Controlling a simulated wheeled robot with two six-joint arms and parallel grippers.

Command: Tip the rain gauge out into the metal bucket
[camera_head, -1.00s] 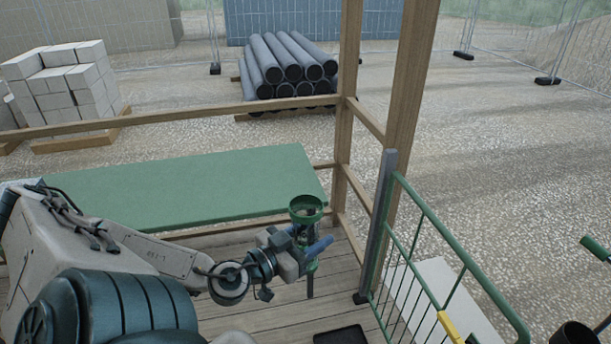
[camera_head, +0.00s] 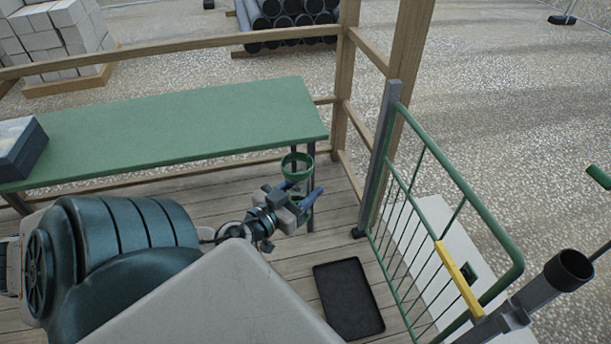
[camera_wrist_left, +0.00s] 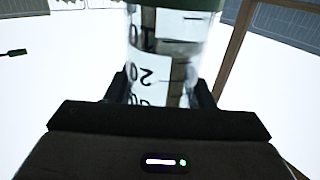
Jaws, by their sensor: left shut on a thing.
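The rain gauge has a green funnel top (camera_head: 297,165) and a clear tube with a white number scale (camera_wrist_left: 155,70). My left gripper (camera_head: 304,201) is shut on the tube, with the fingers on both sides of it in the left wrist view. The gauge looks roughly upright, funnel up, above the plank floor near the right end of the green table. What is inside the tube is not clear. I cannot make out a metal bucket in these views. My right gripper is not in view.
The green table (camera_head: 180,125) holds a grey-blue box (camera_head: 20,150) at its left end. A black tray (camera_head: 348,298) lies on the floor. A green gate (camera_head: 455,190) with a yellow bar (camera_head: 459,278) stands right. A dark-topped cylinder (camera_head: 545,285) is at lower right. Wooden posts and rails edge the floor.

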